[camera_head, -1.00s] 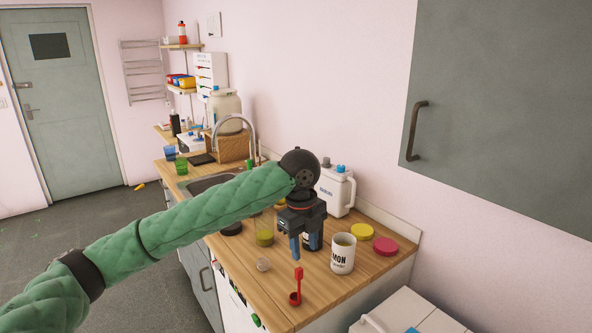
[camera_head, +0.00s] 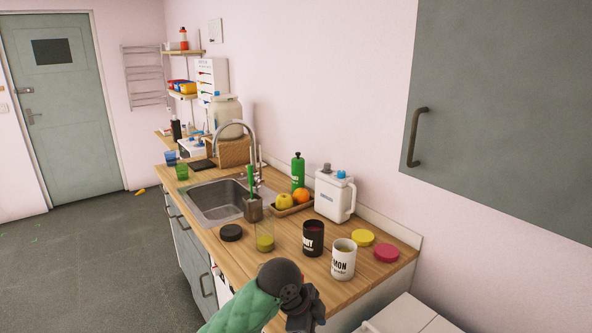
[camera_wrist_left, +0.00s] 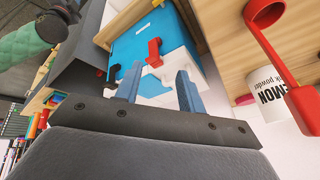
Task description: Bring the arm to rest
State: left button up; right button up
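My left arm, in a green quilted sleeve, comes in at the bottom of the head view. Its black left gripper (camera_head: 305,312) is low, by the counter's front edge. In the left wrist view its two blue-grey fingers (camera_wrist_left: 158,88) stand apart with nothing held between them. A red scoop (camera_wrist_left: 275,45) shows at the right of that view, clear of the fingers. In the head view the scoop is not visible, and my arm covers part of the counter there. My right gripper is in neither view.
The wooden counter (camera_head: 285,262) holds a white lemon powder tub (camera_head: 343,260), a black tub (camera_head: 313,238), yellow (camera_head: 362,237) and pink lids (camera_head: 386,253), a glass (camera_head: 265,238) and a white jug (camera_head: 334,196). A sink (camera_head: 215,198) lies behind. A blue box (camera_wrist_left: 150,45) is beyond the fingers.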

pick_arm(q)
jog(key=s+a+f+n+t+y, duration=0.1)
jog(key=s+a+f+n+y, duration=0.1)
jog(key=s+a+f+n, duration=0.9)
jog(key=s+a+f+n+t+y, duration=0.1)
jog(key=s+a+f+n+y, duration=0.2)
jog(key=s+a+f+n, duration=0.85)
jog(key=s+f+m+g, duration=0.1)
jog(key=s+f+m, duration=0.1)
jog(key=f, duration=1.1)
jog(key=s+d+f+m+g, duration=0.1)
jog(key=s+f, duration=0.3)
jog(key=f, duration=1)
jog(key=shift+s+m+h, duration=0.25)
jog(key=shift+m+h, duration=0.15)
jog(key=shift+m, duration=0.15)
